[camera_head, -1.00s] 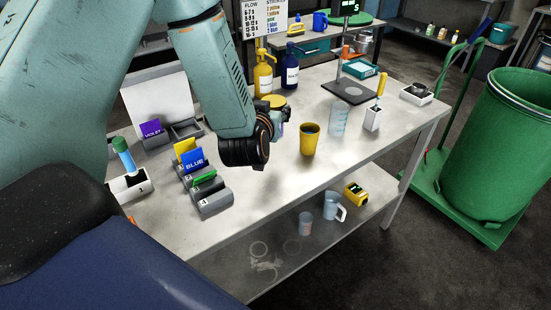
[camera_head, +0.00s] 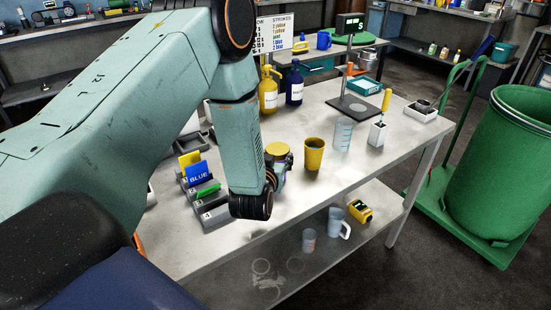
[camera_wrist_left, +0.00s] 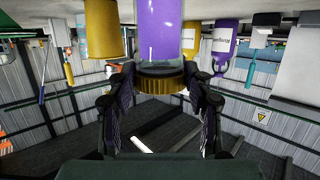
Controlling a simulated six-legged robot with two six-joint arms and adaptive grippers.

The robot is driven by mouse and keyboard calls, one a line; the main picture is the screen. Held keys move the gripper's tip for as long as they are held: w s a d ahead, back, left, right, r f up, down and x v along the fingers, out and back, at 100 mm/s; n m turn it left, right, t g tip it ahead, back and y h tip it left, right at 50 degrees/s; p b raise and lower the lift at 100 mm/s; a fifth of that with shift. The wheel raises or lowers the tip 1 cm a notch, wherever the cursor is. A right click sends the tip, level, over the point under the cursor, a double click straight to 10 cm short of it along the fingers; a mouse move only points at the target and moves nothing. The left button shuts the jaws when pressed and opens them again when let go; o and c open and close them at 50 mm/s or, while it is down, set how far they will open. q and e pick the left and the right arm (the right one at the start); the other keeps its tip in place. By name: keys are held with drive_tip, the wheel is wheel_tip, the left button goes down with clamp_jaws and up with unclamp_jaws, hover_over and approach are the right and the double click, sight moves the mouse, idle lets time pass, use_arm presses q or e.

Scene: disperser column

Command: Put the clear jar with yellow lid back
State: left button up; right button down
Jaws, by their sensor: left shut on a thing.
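The jar's yellow lid (camera_head: 277,149) shows in the head view just beside my left gripper (camera_head: 281,166), over the table (camera_head: 297,195). My arm hides most of the jar there. In the left wrist view, which looks upside down, the clear jar (camera_wrist_left: 160,35) has purple contents and its yellow lid (camera_wrist_left: 165,85) sits between the fingers. My left gripper (camera_wrist_left: 163,90) is shut on the jar around the lid end. The jar looks about upright. I cannot tell whether its base touches the table. My right gripper is not in view.
A yellow cup (camera_head: 314,155) and a clear beaker (camera_head: 342,133) stand to the right. A yellow pump bottle (camera_head: 268,96) and a blue bottle (camera_head: 294,87) stand behind. Card holders, one with a blue card (camera_head: 197,172), lie left of my arm. The table's front right is clear.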

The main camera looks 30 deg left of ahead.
use_arm(q)
drive_tip(key=o, duration=1.1)
drive_tip(key=shift+w, duration=0.15)
drive_tip(key=o, duration=0.3)
drive_tip(key=shift+d+r, duration=0.1)
drive_tip(key=shift+d, duration=0.05)
drive_tip(key=shift+o, duration=0.6)
drive_tip(key=shift+s+r, duration=0.15)
drive_tip(key=shift+s, duration=0.15)
drive_tip(key=shift+w, duration=0.1)
drive_tip(key=shift+s+d, duration=0.1)
drive_tip(key=shift+s, duration=0.2)
drive_tip(key=v, duration=1.1)
drive_tip(key=shift+s, duration=0.15)
